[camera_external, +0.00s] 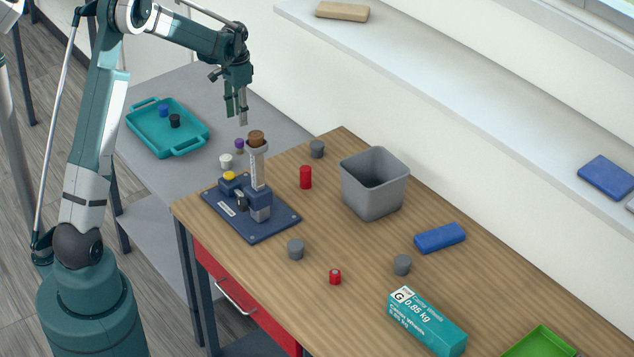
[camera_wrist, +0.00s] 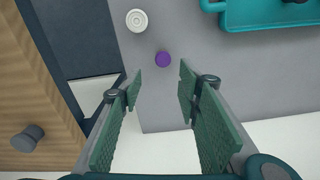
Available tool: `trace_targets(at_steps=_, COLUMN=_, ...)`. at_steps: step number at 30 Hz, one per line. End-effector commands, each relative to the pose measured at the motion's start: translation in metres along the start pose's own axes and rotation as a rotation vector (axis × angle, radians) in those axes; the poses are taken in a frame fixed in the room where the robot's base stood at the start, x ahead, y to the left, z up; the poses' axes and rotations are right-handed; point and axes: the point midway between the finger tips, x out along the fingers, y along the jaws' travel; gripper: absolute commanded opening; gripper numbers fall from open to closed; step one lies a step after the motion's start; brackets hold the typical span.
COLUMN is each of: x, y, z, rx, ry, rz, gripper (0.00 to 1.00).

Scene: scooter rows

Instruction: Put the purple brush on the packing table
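A small purple round piece, the only purple thing in view, stands on the grey table (camera_external: 190,180). I take it for the purple brush (camera_external: 238,144), though no bristles show. In the wrist view the purple brush (camera_wrist: 162,59) appears as a purple disc ahead of the fingertips. My gripper (camera_external: 237,119) is above the grey table, over the brush and clear of it. In the wrist view my gripper (camera_wrist: 159,82) is open with nothing between its fingers. Which table is the packing table is not marked; a wooden table (camera_external: 360,300) adjoins the grey one.
A white round piece (camera_external: 225,160) stands close to the brush. A teal tray (camera_external: 135,130) holds blue and black pieces. A navy-based device (camera_external: 262,228) with an upright post stands on the wooden table's near corner. A grey bin (camera_external: 374,200) stands further back.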

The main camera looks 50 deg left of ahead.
Motion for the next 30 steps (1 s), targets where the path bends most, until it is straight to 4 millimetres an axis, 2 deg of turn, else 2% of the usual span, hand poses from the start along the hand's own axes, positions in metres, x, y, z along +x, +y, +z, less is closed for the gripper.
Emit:
trace_targets(at_steps=5, x=-0.022, y=0.021, z=0.002, rx=-0.003, ry=0.017, rz=-0.012, gripper=0.34)
trace_targets(at_steps=16, x=-0.086, y=0.087, z=0.011, rx=-0.022, ry=0.08, rz=-0.05, gripper=0.34)
trace_targets(at_steps=30, x=-0.153, y=0.175, z=0.041, rx=-0.046, ry=0.17, rz=-0.086, gripper=0.34)
